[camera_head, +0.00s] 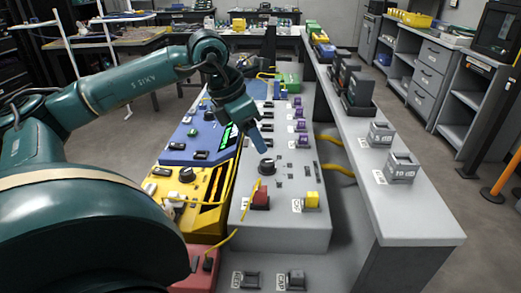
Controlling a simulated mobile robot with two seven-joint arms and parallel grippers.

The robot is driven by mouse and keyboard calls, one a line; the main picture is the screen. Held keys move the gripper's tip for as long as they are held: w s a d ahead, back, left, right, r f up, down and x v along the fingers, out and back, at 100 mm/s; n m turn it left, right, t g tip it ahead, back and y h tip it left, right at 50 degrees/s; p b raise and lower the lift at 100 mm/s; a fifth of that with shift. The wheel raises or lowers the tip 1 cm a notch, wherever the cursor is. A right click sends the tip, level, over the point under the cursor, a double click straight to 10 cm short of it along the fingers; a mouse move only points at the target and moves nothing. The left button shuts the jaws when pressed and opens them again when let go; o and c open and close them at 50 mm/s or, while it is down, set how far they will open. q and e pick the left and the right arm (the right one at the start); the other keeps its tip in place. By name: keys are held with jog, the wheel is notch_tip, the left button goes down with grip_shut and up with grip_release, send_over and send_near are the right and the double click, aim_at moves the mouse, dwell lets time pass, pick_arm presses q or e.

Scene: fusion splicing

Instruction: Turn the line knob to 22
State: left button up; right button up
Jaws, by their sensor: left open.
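My left gripper (258,140) reaches in from the left on its green arm and hangs over the grey console, pointing down. Its fingers look blue and hold nothing that I can see. A round black knob (267,166) stands on the grey console (285,232), just below the fingertips in the picture, with a gap between them. A second dark knob (186,174) sits on the yellow unit (206,220) to the left. I cannot read a scale at either knob, nor tell which is the line knob. My right gripper is out of view.
A red block (261,197) and a yellow block (312,200) sit on the console near the black knob. A yellow cable runs past them. A blue unit (196,148) with a green display lies left. Grey blocks (402,166) stand on the right ledge.

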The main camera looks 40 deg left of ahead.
pick_arm(q)
jog(key=v, duration=0.5)
jog(key=shift+s+r, duration=0.1)
jog(key=shift+r, duration=0.15)
